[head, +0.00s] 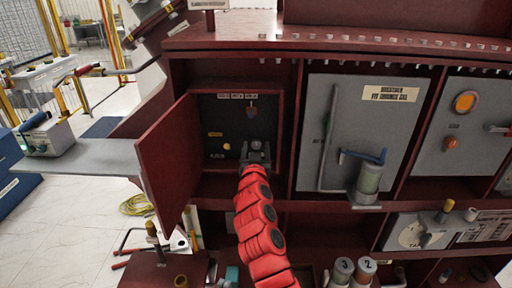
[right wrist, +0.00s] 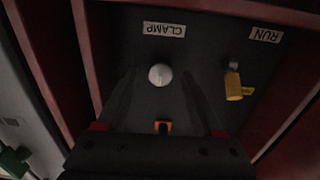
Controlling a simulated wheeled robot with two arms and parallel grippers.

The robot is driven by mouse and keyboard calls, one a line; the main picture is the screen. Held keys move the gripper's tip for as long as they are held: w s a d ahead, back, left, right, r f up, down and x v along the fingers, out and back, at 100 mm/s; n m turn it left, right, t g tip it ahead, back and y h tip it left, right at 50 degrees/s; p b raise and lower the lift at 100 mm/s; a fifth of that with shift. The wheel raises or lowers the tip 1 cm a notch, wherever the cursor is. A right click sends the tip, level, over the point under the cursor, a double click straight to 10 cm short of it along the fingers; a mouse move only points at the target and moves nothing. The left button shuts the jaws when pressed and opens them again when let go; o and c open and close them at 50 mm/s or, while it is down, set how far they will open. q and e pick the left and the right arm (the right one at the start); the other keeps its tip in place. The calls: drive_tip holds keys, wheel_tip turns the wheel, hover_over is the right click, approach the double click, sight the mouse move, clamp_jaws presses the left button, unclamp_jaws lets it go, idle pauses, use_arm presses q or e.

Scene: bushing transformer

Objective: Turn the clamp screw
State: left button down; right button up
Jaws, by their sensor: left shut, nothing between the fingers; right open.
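The clamp screw (right wrist: 160,75) is a pale round knob beside an upside-down CLAMP label (right wrist: 163,30) in the right wrist view. In the head view a pale round knob (head: 255,145) shows at my right gripper (head: 257,153), inside the open cabinet. In the right wrist view the dark fingers of my right gripper (right wrist: 160,95) are spread, one on each side of the screw. The dim picture does not show whether they touch it. My left gripper is not seen in either view.
A yellow-tipped lever (right wrist: 233,85) stands near the RUN label (right wrist: 264,34), to the right of the screw. The red cabinet door (head: 168,155) hangs open on the left. Grey panels with a lever and jar (head: 369,178) are to the right.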

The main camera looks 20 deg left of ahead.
clamp_jaws()
idle(0.4)
